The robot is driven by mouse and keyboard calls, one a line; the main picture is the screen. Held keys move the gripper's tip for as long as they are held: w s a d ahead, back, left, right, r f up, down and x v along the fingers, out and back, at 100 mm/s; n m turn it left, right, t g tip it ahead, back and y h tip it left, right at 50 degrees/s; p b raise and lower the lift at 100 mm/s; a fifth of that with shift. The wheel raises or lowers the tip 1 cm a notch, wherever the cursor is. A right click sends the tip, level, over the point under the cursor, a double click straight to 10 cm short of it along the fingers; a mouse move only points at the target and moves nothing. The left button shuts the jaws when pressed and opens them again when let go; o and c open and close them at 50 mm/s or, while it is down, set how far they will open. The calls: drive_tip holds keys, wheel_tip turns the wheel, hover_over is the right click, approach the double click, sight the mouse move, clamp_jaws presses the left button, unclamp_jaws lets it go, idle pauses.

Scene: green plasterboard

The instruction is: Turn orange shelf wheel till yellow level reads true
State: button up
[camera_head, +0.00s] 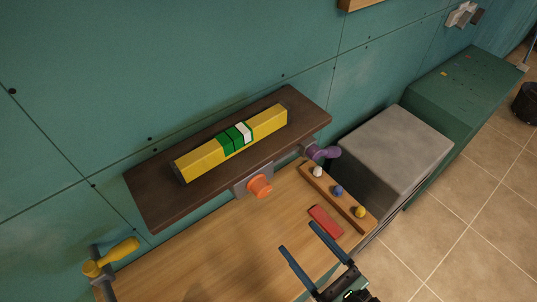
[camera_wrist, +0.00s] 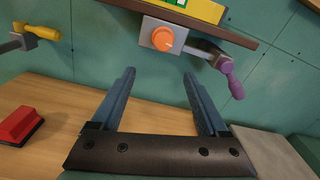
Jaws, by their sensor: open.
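The orange wheel (camera_head: 260,186) sits on a grey plate at the front edge of the dark wooden shelf (camera_head: 150,205). The yellow level (camera_head: 203,159), with a green and white middle part, lies on the shelf; where its bubble stands is too small to tell. In the wrist view the orange wheel (camera_wrist: 162,38) is above and ahead of my fingers, apart from them, and only the lower part of the level (camera_wrist: 205,10) shows. My gripper (camera_head: 300,240) is open and empty, over the bench and to the lower right of the wheel; its two blue fingers also show in the wrist view (camera_wrist: 160,80).
A purple handle (camera_head: 322,152) is right of the wheel, and a yellow handle (camera_head: 112,256) is at the bench's left. A red block (camera_head: 325,221) and a wooden strip with white, blue and yellow balls (camera_head: 338,191) lie on the bench (camera_head: 225,250). A grey cabinet (camera_head: 395,145) stands right.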

sight(265, 192)
drive_tip(key=shift+m, duration=0.6)
drive_tip(key=p+x, duration=0.1)
drive_tip(key=x, duration=0.3)
drive_tip(key=r+p+x, duration=0.1)
drive_tip(key=p+x, duration=0.1)
drive_tip(key=x, duration=0.2)
drive_tip(key=r+p+x, duration=0.1)
drive_tip(key=x, duration=0.3)
drive_tip(key=shift+w+a+r+p, duration=0.15)
drive_tip(key=shift+r+p, duration=0.05)
drive_tip(key=shift+p, duration=0.1)
